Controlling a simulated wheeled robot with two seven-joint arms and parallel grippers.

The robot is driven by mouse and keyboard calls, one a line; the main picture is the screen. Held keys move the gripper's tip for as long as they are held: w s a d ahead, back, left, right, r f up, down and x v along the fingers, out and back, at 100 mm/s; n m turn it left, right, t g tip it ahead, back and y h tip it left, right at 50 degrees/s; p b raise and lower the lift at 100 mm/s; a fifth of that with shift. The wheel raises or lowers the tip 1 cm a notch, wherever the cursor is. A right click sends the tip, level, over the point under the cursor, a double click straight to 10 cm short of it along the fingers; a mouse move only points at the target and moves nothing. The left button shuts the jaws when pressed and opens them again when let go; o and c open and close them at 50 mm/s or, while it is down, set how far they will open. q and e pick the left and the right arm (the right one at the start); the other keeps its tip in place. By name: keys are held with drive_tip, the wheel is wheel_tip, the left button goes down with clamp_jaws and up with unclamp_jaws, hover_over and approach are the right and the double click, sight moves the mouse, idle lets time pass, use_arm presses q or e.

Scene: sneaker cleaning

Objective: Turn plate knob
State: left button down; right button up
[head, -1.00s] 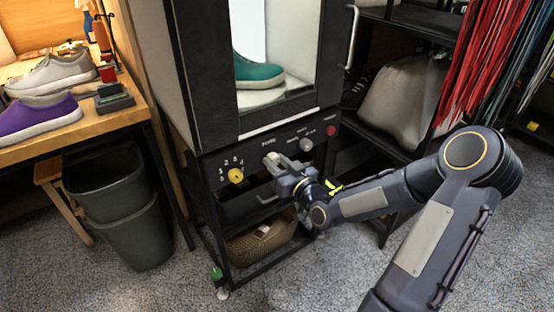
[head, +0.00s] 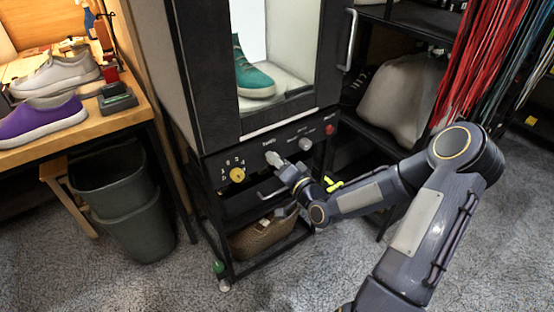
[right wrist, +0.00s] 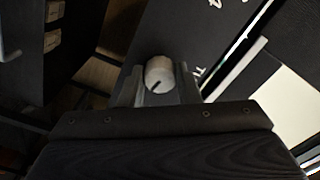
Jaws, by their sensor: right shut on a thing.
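My right gripper (head: 279,164) reaches the black control panel (head: 212,166) below the cabinet window. It is shut on a pale grey plate knob (head: 271,157), whose label above is too small to read surely. A teal shoe (head: 253,80) stands on a white surface behind the cabinet window. My left gripper is not in view.
A yellow knob (head: 237,174) with numbers lies left of my gripper. A grey knob (head: 305,144) and a red button (head: 329,129) lie to its right. A drawer handle and a woven basket (head: 262,236) are below. A wooden table (head: 92,122) with shoes stands left.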

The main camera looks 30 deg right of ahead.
drive_tip(key=shift+m, duration=0.6)
drive_tip(key=shift+f, duration=0.1)
drive_tip(key=o, duration=1)
drive_tip(key=shift+s, duration=0.1)
drive_tip(key=s, duration=0.2)
drive_tip(key=s+p, duration=0.1)
drive_tip(key=s, duration=0.4)
drive_tip(key=shift+s+d+p, duration=0.3)
drive_tip(key=shift+s, duration=0.05)
